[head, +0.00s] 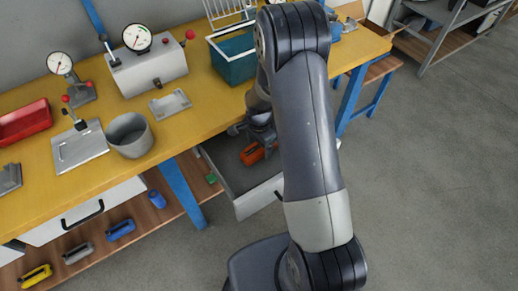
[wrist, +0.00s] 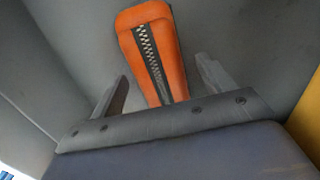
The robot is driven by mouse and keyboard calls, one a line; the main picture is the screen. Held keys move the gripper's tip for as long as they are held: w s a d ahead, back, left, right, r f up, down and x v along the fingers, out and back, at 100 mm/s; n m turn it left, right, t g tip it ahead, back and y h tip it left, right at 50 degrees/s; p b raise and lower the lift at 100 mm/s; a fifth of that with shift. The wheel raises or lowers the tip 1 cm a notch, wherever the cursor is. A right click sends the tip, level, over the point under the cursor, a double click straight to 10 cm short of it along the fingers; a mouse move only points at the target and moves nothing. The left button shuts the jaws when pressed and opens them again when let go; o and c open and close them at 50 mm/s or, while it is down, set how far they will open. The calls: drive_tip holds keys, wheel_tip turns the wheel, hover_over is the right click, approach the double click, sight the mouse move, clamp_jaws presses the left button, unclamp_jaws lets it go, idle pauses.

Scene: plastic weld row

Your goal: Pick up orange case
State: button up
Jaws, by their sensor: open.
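The orange case (head: 252,154) lies in an open drawer (head: 257,203) under the yellow bench, partly hidden by my arm in the head view. In the wrist view the orange case (wrist: 152,50) has a dark strip with a toothed zip-like row along its middle. My gripper (wrist: 160,85) is open, with one finger on each side of the case's near end. The fingers look apart from the case, and the case's lower end is hidden behind the gripper body. In the head view my gripper is mostly hidden by my arm.
The yellow bench (head: 207,97) overhangs the drawer's back. On it stand a teal basket (head: 233,62), a grey cup (head: 130,135) and gauges. Blue, grey and yellow cases lie on the lower shelf (head: 150,218).

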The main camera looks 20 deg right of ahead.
drive_tip(key=shift+f, duration=0.35)
drive_tip(key=shift+c, duration=0.2)
drive_tip(key=c, duration=1.1)
